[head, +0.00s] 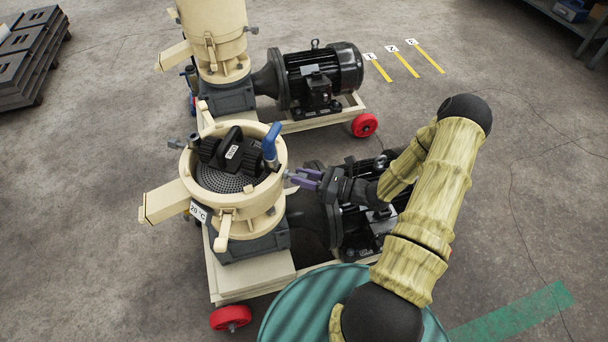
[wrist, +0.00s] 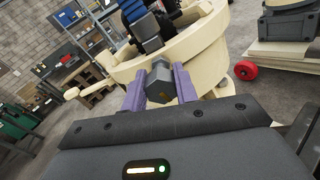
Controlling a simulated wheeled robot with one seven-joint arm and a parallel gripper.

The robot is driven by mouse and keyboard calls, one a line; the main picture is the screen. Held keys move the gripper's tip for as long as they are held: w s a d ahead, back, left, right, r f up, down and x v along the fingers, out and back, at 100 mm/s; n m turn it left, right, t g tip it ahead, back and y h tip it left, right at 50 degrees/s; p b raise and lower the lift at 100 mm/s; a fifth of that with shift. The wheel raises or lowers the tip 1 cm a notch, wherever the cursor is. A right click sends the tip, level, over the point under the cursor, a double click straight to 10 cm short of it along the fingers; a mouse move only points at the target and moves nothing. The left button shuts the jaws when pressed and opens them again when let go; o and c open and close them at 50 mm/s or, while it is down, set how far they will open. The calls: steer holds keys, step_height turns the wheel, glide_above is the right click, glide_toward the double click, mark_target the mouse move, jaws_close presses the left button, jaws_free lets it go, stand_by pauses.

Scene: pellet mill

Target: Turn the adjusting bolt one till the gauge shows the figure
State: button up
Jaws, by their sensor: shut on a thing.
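My gripper (head: 308,177) has purple fingers and is at the right side of the near pellet mill's cream chamber (head: 186,178). In the wrist view its fingers (wrist: 160,88) stand on both sides of a dark hex bolt head (wrist: 161,72) and are shut on it. In the head view the bolt (head: 287,173) shows only as a small bit between the chamber wall and the fingers. A second bolt (head: 175,143) sticks out at the chamber's left side. A black roller assembly (head: 232,149) with a small label sits over the perforated die (head: 222,181). The label's figure is too small to read.
A blue-handled part (head: 271,142) stands on the chamber rim near my gripper. A tag reading 20 °C (head: 198,213) hangs at the front left. A second mill with a black motor (head: 322,75) stands behind. Yellow numbered floor strips (head: 405,63) lie at the back right.

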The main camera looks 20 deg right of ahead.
steer(key=shift+n+p, duration=0.35)
steer(key=shift+n, duration=1.05)
steer(key=o, duration=1)
steer(key=shift+s+d, duration=0.1)
steer(key=shift+d, duration=0.05)
steer(key=v, duration=1.7)
steer(key=shift+r, duration=0.1)
